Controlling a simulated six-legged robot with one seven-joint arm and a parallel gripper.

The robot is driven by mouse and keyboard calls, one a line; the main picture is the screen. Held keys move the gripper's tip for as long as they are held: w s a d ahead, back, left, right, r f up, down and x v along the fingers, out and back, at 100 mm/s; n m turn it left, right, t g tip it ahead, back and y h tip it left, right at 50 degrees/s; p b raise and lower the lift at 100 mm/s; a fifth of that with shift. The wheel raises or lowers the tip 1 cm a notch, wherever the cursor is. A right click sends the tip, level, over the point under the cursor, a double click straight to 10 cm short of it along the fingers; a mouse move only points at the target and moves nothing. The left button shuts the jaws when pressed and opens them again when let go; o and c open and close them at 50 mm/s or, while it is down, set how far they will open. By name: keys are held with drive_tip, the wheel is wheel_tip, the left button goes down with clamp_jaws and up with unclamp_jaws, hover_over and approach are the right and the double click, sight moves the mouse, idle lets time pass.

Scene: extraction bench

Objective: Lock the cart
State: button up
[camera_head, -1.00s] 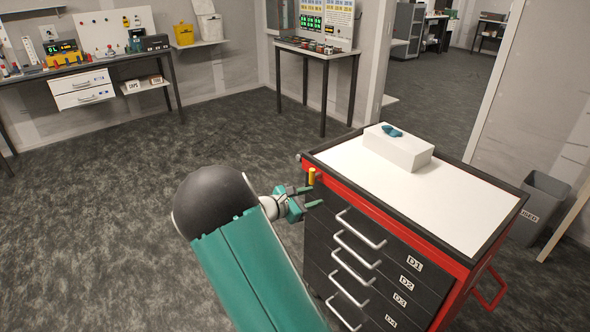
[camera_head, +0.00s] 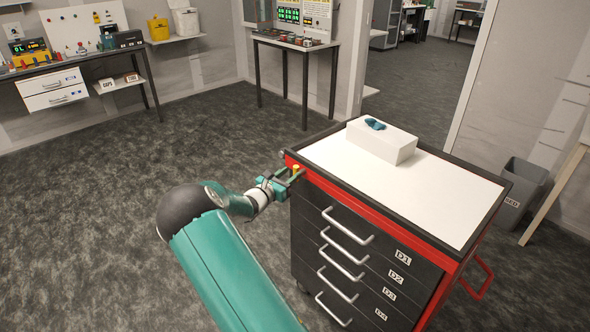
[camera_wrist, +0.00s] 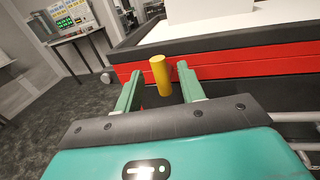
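The cart (camera_head: 452,218) is red and black with a white top and several drawers with silver handles, labelled D1 downward. A yellow cylinder (camera_wrist: 160,74) stands out from the red band at the cart's near left corner; its top also shows in the head view (camera_head: 296,168). My gripper (camera_wrist: 158,80) is at that corner with its green fingers open, one on each side of the yellow cylinder. In the wrist view gaps show between the cylinder and both fingers. All visible drawers look closed.
A white box (camera_head: 388,146) with a blue item (camera_head: 374,124) on it stands on the cart top. A grey bin (camera_head: 516,192) is right of the cart. Benches line the back walls. The floor left of the cart is clear.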

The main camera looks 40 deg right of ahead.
sight(294, 170)
drive_tip(key=shift+x, duration=2.3)
drive_tip(key=shift+w, duration=0.1)
clamp_jaws()
